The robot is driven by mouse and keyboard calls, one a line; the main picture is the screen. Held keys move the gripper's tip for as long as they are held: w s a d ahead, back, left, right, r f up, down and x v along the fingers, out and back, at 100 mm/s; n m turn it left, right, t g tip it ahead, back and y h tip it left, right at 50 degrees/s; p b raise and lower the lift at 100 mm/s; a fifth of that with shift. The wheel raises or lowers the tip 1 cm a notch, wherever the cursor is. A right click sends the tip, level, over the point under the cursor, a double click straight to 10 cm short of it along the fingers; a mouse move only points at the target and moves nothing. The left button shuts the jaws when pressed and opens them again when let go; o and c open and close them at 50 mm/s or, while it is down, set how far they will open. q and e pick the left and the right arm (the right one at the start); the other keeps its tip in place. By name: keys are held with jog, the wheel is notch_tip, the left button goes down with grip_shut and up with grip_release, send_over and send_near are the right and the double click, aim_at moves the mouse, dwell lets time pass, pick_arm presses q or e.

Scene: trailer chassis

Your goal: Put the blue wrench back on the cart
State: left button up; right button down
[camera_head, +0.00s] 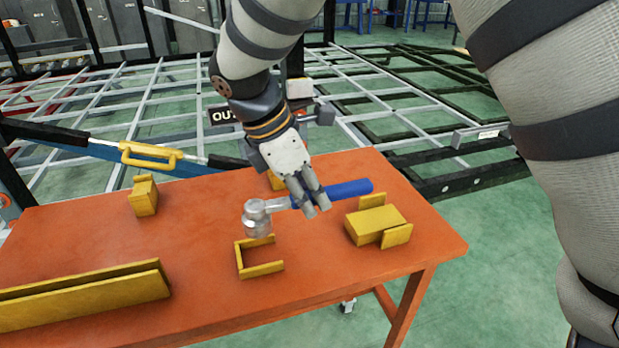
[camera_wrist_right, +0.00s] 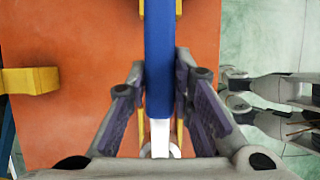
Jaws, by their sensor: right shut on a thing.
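The blue wrench has a blue handle (camera_head: 348,189) and a silver head (camera_head: 257,219). My right gripper (camera_head: 313,203) is shut on it near where the handle meets the metal. The wrench is held roughly level over the orange cart top (camera_head: 195,245), with its head to the left and its handle to the right. In the right wrist view the blue handle (camera_wrist_right: 159,60) runs between the fingers of the right gripper (camera_wrist_right: 160,110). The exact gap between wrench and cart top is hard to tell.
On the cart, an open yellow bracket (camera_head: 262,268) lies below the wrench head, and a yellow block holder (camera_head: 376,226) lies below the handle. A long yellow holder (camera_head: 85,293) and a small block (camera_head: 144,196) are at left. A metal frame (camera_head: 130,90) stands behind.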

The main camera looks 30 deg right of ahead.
pick_arm(q)
jog(key=shift+s+f+b, duration=0.3)
jog(key=shift+s+f, duration=0.05)
jog(key=shift+s, duration=0.05)
pick_arm(e)
jog(key=shift+f, duration=3.4)
pick_arm(q)
jog(key=shift+w+r, duration=0.25)
jog(key=shift+w, duration=0.05)
pick_arm(e)
jog(key=shift+r, duration=0.1)
jog(key=c, duration=1.3)
grip_release()
jog(key=o, duration=0.5)
jog(key=shift+c, duration=0.2)
